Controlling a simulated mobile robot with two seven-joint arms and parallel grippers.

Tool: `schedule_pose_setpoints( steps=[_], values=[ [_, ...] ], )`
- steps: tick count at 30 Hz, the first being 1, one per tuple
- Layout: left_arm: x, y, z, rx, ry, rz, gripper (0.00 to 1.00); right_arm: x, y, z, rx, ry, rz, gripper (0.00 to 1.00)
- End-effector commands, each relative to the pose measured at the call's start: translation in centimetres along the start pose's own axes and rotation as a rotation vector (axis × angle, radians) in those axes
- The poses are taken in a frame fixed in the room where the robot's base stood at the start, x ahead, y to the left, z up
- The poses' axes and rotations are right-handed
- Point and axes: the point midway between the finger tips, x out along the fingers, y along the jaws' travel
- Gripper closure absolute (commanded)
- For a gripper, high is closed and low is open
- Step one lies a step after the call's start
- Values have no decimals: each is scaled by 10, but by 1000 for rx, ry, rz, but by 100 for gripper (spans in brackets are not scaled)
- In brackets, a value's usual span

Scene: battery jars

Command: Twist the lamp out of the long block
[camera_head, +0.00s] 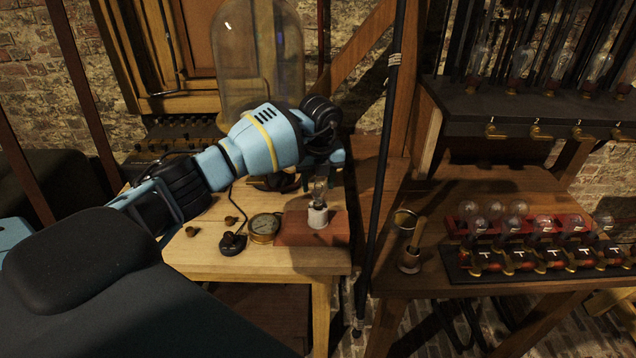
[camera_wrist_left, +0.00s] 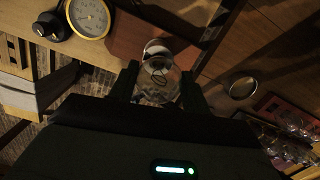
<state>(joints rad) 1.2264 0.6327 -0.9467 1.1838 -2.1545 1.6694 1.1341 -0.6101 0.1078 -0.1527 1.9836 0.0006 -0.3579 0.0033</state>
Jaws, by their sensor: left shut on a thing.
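The lamp (camera_head: 320,190) is a clear glass bulb standing upright at a white socket (camera_head: 317,217), which rests on a flat reddish-brown board (camera_head: 290,230) on the light wooden table. My left gripper (camera_head: 321,178) comes from above and is shut on the lamp. In the left wrist view the two fingers of my left gripper (camera_wrist_left: 160,86) lie on either side of the glass bulb (camera_wrist_left: 158,76), with the white socket (camera_wrist_left: 156,47) just beyond. Whether the lamp's base is still seated in the socket cannot be told. My right gripper is not in view.
A brass gauge (camera_head: 264,228) and a small dark knob-like piece (camera_head: 232,243) lie left of the board. A thin dark pole (camera_head: 383,180) stands right of it. On the right table are a brass cup (camera_head: 408,262) and a long black block (camera_head: 540,262) with several bulbs.

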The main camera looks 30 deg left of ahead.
Motion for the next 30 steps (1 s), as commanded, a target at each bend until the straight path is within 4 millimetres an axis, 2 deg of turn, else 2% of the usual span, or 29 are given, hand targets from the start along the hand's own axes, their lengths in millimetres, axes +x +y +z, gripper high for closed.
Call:
schedule_pose_setpoints(
  steps=[18, 30],
  values=[
    [-16, 0, 2, 0, -1, 0, 80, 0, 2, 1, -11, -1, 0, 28],
    [-18, 0, 2, 0, 0, 0, 80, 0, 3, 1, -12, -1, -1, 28]
  ],
)
